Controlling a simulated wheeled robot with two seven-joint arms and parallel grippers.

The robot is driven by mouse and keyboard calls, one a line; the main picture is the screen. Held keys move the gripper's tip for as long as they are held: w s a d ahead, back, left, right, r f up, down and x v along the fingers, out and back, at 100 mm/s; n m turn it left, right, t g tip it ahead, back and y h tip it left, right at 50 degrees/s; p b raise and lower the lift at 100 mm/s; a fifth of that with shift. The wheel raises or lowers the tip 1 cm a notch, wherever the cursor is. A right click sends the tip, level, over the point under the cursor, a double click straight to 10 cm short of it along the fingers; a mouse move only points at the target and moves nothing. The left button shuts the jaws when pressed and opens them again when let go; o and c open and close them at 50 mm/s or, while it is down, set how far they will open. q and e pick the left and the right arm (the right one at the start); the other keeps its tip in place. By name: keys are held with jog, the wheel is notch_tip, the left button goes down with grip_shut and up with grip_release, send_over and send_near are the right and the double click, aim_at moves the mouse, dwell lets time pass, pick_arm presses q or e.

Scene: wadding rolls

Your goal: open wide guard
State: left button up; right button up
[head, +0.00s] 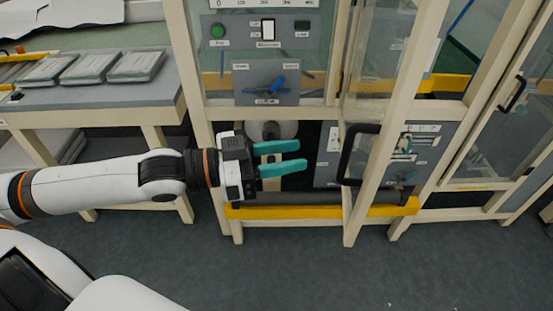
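The wide guard (372,178) is a cream-framed clear door on the machine front, with a black handle (347,153) on its frame. It appears to stand somewhat ajar, swung out towards me; its exact angle is hard to tell. My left gripper (303,157) points right, in front of the machine's lower opening, with its two teal fingers apart and nothing between them. The fingertips are left of the black handle and apart from it in the picture. My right gripper does not show.
A control panel (217,30) with a green button is above my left gripper. A yellow bar (285,212) runs below it. Another clear door (490,130) with a black handle is at the right. A table (90,103) with several packs stands left. The floor in front is clear.

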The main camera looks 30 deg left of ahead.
pick_arm(q)
jog(key=shift+s+a, duration=0.45)
jog(key=shift+s, duration=0.05)
dwell(0.3)
jog(key=shift+a, duration=0.1)
